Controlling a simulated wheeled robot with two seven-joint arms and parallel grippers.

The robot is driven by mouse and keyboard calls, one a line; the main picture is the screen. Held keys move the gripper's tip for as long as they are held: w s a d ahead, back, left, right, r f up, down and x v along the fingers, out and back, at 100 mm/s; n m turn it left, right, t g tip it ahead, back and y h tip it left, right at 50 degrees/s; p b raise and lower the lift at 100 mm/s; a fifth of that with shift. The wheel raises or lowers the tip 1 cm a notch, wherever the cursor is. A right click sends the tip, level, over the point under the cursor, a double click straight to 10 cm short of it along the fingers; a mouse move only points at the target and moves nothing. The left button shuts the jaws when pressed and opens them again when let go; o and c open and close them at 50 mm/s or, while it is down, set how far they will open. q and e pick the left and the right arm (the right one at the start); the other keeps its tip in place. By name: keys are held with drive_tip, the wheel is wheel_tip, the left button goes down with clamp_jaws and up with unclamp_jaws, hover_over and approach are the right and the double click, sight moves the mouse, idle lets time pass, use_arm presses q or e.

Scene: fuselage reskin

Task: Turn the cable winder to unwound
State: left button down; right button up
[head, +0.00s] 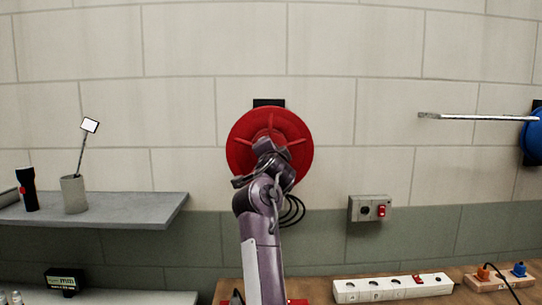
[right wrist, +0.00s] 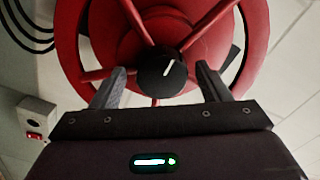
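The cable winder is a red spoked reel (head: 238,140) on the wall in the middle of the head view. It fills the upper part of the right wrist view (right wrist: 262,50). At its hub is a round black knob (right wrist: 160,72) with a white line tilted up and to the right in the wrist view. My right gripper (right wrist: 162,92) is open, with one finger on each side of the knob and gaps between. In the head view my right arm reaches up to the reel and hides its hub and lower part. My left gripper is not in view.
Black cable loops (head: 293,212) hang below the reel. A grey switch box (head: 369,208) with a red switch is to the right. A power strip (head: 392,288) lies on the bench. A grey shelf (head: 120,207) is at left, and a blue reel (head: 535,132) at the right edge.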

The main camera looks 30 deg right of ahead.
drive_tip(key=shift+s, duration=0.1)
drive_tip(key=b+v, duration=0.2)
drive_tip(key=v, duration=0.5)
drive_tip(key=shift+s+a, duration=0.25)
drive_tip(key=shift+s, duration=0.05)
idle(0.3)
